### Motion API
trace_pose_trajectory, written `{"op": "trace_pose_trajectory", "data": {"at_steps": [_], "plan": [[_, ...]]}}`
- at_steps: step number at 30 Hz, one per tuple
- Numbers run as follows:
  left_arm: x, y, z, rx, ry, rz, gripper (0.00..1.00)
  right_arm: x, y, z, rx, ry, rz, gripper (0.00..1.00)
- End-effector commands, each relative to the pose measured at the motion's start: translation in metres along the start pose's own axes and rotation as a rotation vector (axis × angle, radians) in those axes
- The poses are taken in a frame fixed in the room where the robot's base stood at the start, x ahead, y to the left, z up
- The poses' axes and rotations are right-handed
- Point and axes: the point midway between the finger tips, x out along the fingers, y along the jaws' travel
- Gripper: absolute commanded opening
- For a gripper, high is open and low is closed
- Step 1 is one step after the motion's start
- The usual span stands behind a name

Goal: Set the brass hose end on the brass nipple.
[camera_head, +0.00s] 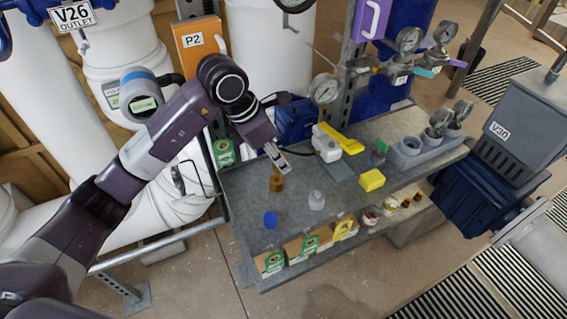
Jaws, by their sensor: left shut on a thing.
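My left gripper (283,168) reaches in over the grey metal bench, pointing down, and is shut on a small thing. What it holds is mostly hidden by the fingers, so I cannot clearly make out the brass hose end. A dark hose (297,151) runs from the right toward the fingers. A brown-gold upright piece (276,184), which looks like the brass nipple, stands on the bench just below and slightly left of the fingertips. I cannot tell whether the held thing touches it. My right gripper is not in view.
On the bench (246,196) are a blue cap (270,220), a clear bottle (317,200), a yellow block (371,180), a white-and-yellow device (327,143) and a grey holder with gauges (412,150). Boxes (301,248) stand on the lower shelf. The bench's left part is clear.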

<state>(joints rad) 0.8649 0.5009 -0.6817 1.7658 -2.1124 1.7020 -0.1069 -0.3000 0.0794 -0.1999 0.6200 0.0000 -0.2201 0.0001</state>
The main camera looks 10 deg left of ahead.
Motion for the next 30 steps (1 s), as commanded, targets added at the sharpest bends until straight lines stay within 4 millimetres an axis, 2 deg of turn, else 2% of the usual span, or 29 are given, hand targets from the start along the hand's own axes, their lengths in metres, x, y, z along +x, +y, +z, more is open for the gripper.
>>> {"op": "trace_pose_trajectory", "data": {"at_steps": [6,15,30], "plan": [[0.012,0.018,-0.005,0.000,-0.001,-0.001,0.07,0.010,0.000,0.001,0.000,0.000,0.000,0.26],[0.028,0.018,-0.011,0.000,0.000,0.001,0.07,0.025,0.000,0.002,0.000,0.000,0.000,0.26],[0.028,0.017,-0.011,0.000,-0.001,0.001,0.07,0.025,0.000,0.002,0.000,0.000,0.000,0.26]]}}
